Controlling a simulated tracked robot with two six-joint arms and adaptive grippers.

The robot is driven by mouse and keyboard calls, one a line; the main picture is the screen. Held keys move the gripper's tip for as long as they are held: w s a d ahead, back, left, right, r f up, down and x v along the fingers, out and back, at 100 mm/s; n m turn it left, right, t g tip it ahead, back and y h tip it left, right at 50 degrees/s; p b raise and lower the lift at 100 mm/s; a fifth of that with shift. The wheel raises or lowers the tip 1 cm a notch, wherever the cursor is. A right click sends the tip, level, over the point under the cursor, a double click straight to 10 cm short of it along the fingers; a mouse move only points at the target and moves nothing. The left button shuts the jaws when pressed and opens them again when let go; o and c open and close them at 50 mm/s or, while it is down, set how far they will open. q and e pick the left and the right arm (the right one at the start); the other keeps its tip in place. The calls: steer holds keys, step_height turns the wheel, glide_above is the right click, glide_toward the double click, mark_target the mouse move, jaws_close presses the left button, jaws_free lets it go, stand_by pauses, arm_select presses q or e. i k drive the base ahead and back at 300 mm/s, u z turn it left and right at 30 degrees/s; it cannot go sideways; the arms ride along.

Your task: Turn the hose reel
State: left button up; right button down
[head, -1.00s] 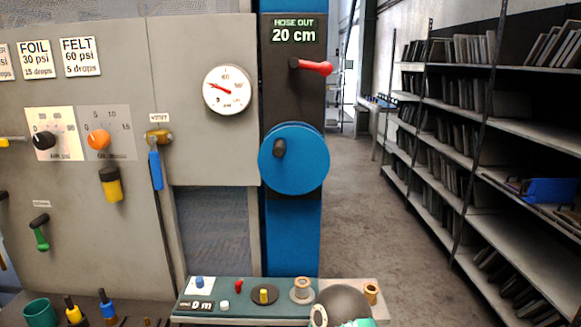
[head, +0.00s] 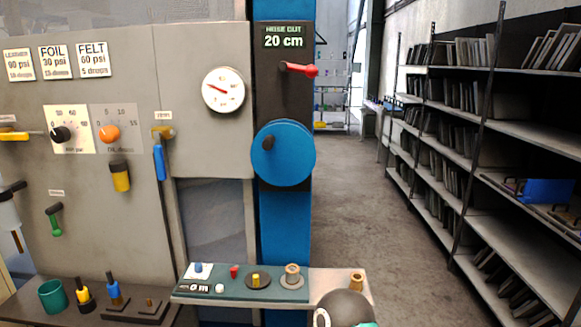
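The hose reel (head: 290,158) is a round blue disc on the blue column, with a dark knob (head: 268,143) at its upper left. Above it a sign (head: 284,37) reads HOSE OUT 20 cm. A red-tipped lever (head: 300,70) sits between sign and reel. A dark rounded part, probably of my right arm, shows at the bottom edge, well below the reel and apart from it. No fingers of either gripper show.
A narrow shelf (head: 322,290) below the reel holds small knobs and fittings. The grey panel (head: 205,140) on the left carries a gauge (head: 223,89), dials and handles. Bare floor (head: 350,220) lies between.

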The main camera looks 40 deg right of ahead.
mark_target(283, 153)
steer(key=z, duration=0.65)
steer(key=i, duration=1.15)
steer(key=z, duration=0.5)
steer(key=k, duration=0.75)
steer(key=z, duration=0.2)
steer(key=i, duration=0.75)
steer(key=u, duration=0.1)
